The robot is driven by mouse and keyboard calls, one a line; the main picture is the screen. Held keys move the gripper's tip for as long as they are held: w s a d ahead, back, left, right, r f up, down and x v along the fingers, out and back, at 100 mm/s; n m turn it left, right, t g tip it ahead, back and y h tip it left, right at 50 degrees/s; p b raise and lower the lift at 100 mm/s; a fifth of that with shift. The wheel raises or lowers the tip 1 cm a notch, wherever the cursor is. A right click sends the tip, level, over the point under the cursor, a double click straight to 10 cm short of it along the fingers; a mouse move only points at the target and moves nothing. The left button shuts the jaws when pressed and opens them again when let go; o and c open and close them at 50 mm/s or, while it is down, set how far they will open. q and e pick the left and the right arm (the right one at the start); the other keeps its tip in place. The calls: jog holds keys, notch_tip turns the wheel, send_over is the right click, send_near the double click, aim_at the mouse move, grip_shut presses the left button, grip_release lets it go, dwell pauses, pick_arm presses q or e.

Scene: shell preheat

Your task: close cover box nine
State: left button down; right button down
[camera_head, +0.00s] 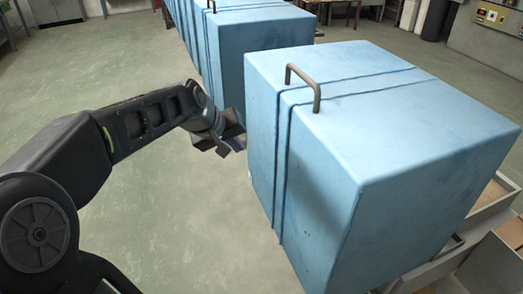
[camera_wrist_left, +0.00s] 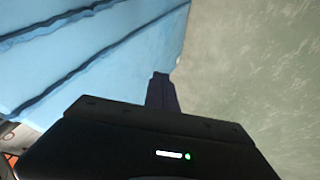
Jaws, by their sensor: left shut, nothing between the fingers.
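A large light-blue cover box (camera_head: 385,150) stands at the right in the head view, with a brown bar handle (camera_head: 305,80) on its top and two dark seams running across the top and down the side. No number shows on it. My left gripper (camera_head: 232,143) is beside the box's left face, below the top edge; I cannot tell whether it touches. Its fingers are shut and empty. The left wrist view shows the shut fingers (camera_wrist_left: 161,92) close to the blue seamed face (camera_wrist_left: 90,50), with floor to the right. My right gripper is not in view.
More blue boxes (camera_head: 260,32) stand in a row behind, the nearest with its own handle. Open wooden-edged trays (camera_head: 497,262) lie at the lower right beside the box. The green-grey floor (camera_head: 190,225) left of the box is clear.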

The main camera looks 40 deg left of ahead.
pick_arm(q)
send_near(267, 156)
notch_tip(267, 156, down, 3)
jog(key=a, duration=0.2)
jog(key=shift+w+d+f+p, duration=0.15)
jog(key=shift+w+d+p, duration=0.35)
jog(key=shift+w, duration=0.2)
jog(key=shift+w+d+f+p, duration=0.15)
jog(key=shift+w+d+p, duration=0.3)
jog(key=shift+w, duration=0.2)
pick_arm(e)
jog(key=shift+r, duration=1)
